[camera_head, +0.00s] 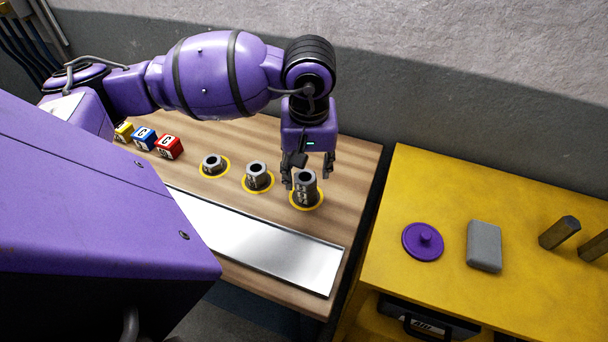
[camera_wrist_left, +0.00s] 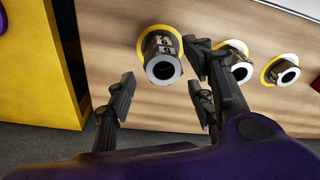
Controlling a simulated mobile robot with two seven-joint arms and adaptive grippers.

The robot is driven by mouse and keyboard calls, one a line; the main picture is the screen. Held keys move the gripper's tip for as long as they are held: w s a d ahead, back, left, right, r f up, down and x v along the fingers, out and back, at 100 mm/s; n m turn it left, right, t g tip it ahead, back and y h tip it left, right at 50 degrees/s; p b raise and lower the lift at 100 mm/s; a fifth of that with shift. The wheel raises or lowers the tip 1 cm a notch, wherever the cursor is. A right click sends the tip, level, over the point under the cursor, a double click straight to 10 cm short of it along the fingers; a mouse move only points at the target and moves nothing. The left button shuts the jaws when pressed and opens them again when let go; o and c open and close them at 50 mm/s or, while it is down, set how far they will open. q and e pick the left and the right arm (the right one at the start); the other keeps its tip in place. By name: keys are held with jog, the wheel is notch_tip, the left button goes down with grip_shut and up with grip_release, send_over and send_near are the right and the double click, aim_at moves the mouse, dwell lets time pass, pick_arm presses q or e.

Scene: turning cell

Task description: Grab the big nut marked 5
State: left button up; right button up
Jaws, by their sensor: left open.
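Three grey hollow nuts stand on yellow rings on the wooden table. The tallest nut (camera_head: 305,190) is at the right end of the row. It also shows in the left wrist view (camera_wrist_left: 161,58), with white marks on its side that I cannot read surely as 5. The middle nut (camera_head: 257,177) and the low left nut (camera_head: 212,163) stand to its left. My left gripper (camera_head: 306,173) is open, its fingers pointing down around the top of the tallest nut. In the left wrist view the open fingers (camera_wrist_left: 160,84) show a gap, with that nut just beyond. My right gripper is not in view.
A shiny metal strip (camera_head: 260,245) lies in front of the nuts. Yellow, blue and red blocks (camera_head: 169,147) stand at the left. A yellow bench (camera_head: 450,290) at the right holds a purple lid (camera_head: 423,241), a grey block (camera_head: 484,246) and dark posts (camera_head: 558,233).

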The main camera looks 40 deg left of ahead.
pick_arm(q)
jog(key=shift+w+a+f, duration=0.1)
jog(key=shift+w+f, duration=0.05)
jog(key=shift+f, duration=0.8)
jog(key=shift+c, duration=0.2)
grip_shut()
